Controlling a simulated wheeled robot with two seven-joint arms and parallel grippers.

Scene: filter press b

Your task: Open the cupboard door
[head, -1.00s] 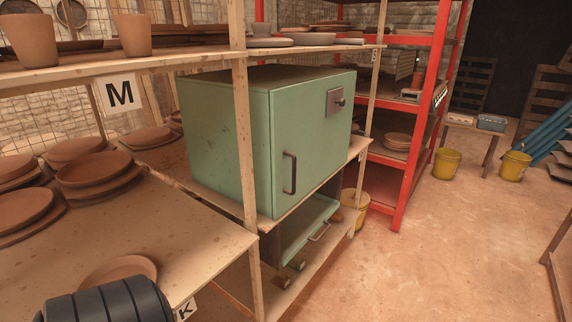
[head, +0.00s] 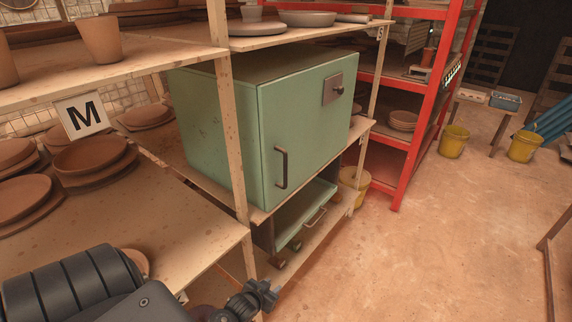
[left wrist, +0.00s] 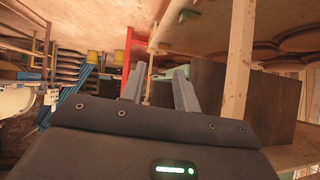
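The green cupboard (head: 222,125) stands on a wooden shelf in the middle of the head view. Its door (head: 310,125) is shut, with a dark upright bar handle (head: 281,167) at its left side and a latch plate with a knob (head: 338,88) at its upper right. My left gripper (head: 264,293) is at the bottom of the head view, below and in front of the cupboard, apart from the handle. In the left wrist view its two fingers (left wrist: 160,85) are spread with nothing between them. My right gripper is not in view.
A wooden shelf post (head: 226,130) stands just left of the door. Below the cupboard is a green tray-like drawer (head: 300,222) with a handle. Shelves with clay plates (head: 95,158) are at left. A red rack (head: 412,150) and yellow buckets (head: 453,141) stand right. The floor in front is clear.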

